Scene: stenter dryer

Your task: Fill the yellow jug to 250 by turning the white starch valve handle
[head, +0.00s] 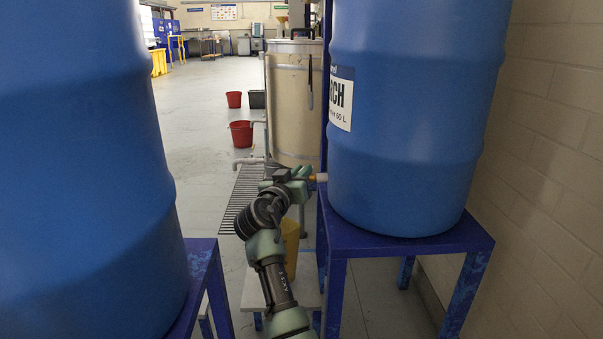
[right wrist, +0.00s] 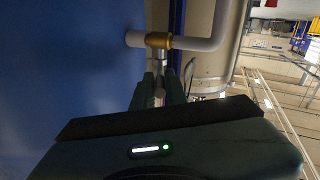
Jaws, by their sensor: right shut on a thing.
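The blue starch drum (head: 410,110) stands on a blue stand at right, its label partly cut off. A pipe stub with a brass-coloured fitting (right wrist: 160,40) leaves the drum in the right wrist view. The pale valve handle (right wrist: 160,62) hangs from that fitting. My right gripper (right wrist: 161,90) is shut on the handle; its fingers sit on either side of it. In the head view the right gripper (head: 296,178) is at the drum's outlet and hides the handle. The yellow jug (head: 290,247) is below it, partly hidden by my arm; its level cannot be seen. My left gripper is not in view.
Another blue drum (head: 85,150) fills the left side on its own blue stand (head: 203,270). A large cream tank (head: 293,100) stands behind. Red buckets (head: 241,134) and a floor grate (head: 240,195) lie beyond. A white block wall (head: 550,150) bounds the right.

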